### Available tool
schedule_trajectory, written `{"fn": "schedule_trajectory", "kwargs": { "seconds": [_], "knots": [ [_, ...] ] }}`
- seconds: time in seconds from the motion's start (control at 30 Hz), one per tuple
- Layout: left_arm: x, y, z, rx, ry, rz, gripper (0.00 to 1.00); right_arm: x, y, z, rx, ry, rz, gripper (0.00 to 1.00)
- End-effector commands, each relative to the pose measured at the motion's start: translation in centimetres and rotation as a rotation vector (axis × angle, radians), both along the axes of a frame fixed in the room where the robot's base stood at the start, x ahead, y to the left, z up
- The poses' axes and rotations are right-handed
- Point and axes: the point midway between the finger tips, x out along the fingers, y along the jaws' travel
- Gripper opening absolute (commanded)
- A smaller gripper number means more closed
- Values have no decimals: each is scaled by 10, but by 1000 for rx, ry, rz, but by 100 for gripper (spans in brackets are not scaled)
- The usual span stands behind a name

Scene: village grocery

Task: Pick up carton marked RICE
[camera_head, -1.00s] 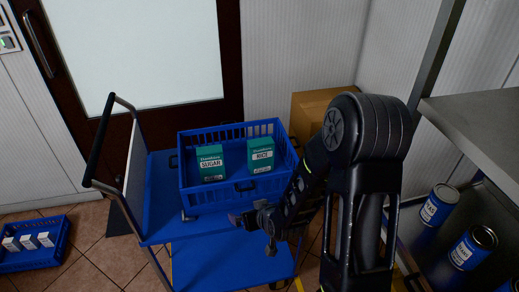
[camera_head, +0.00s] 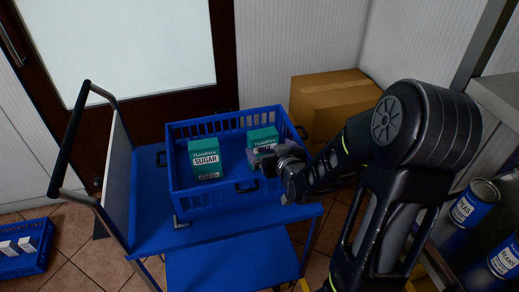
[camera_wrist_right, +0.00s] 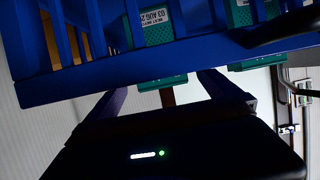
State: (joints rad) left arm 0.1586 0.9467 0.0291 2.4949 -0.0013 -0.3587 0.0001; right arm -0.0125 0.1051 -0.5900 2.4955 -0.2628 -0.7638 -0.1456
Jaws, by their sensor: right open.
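The teal carton marked RICE (camera_head: 263,135) stands in the blue crate (camera_head: 190,206) on the right side. In the head view my right gripper (camera_head: 256,156) is in front of it at the crate's near rim and hides its lower part and label. My right gripper is open. In the right wrist view its two fingers (camera_wrist_right: 168,92) point toward the crate, and a teal carton end (camera_wrist_right: 163,82), apparently RICE, shows between them past the rim. I cannot tell whether they touch it. My left gripper is not in view.
The carton marked SUGAR (camera_head: 206,158) stands left of RICE in the crate. The crate sits on a blue trolley (camera_head: 149,215). A cardboard box (camera_head: 335,98) is behind right. Blue cans (camera_head: 473,205) stand on a shelf at right. A small blue crate (camera_head: 30,262) is on the floor.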

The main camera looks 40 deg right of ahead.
Motion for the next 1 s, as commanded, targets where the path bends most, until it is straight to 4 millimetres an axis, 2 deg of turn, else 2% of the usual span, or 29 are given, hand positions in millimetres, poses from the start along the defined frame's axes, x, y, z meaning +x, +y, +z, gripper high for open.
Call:
{"fn": "schedule_trajectory", "kwargs": {
  "seconds": [0.27,0.53,0.87,1.0],
  "knots": [
    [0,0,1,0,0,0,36,1,0,1,-1,0,0,100],
    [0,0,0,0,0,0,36,22,-6,-9,-2,3,2,100],
    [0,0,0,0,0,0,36,24,-7,-9,1,1,1,100],
    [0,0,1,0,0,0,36,32,-9,-14,-2,3,2,100]
  ]
}}
